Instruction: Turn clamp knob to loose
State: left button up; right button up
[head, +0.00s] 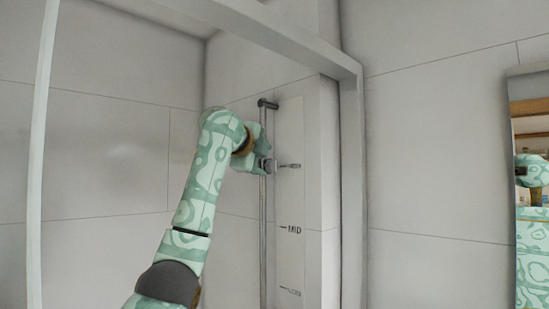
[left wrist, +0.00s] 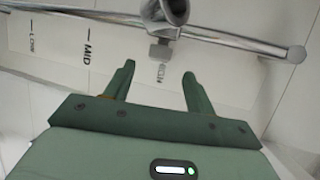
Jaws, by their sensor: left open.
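My left gripper (head: 262,148) is up at the vertical metal shower rail (head: 263,228), close to the clamp (head: 269,165). In the left wrist view its two green fingers (left wrist: 159,70) are spread with a gap between them. The clamp's small grey knob (left wrist: 161,50) shows just beyond the fingertips, in line with the gap, and appears apart from them. A round metal holder (left wrist: 168,10) joins the knob at the rail. The clamp sits by the top mark of the scale panel (head: 289,210). My right gripper is not in view.
The scale panel behind the rail bears MID and LOW marks further down. A pale frame post (head: 352,190) stands right of the rail, with a top beam overhead. A mirror (head: 530,95) at the far right reflects part of my body. Tiled walls surround the rail.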

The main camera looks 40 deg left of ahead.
aim_at(271, 163)
pick_arm(q)
jog(key=p+x, duration=0.3)
jog(key=x, duration=0.3)
jog(key=shift+w+a+r, duration=0.1)
jog(key=shift+w, duration=0.3)
jog(key=shift+w+a+f+p, duration=0.1)
jog(key=shift+w+f+p, duration=0.15)
jog(key=shift+w+p, duration=0.25)
jog(key=c, duration=1)
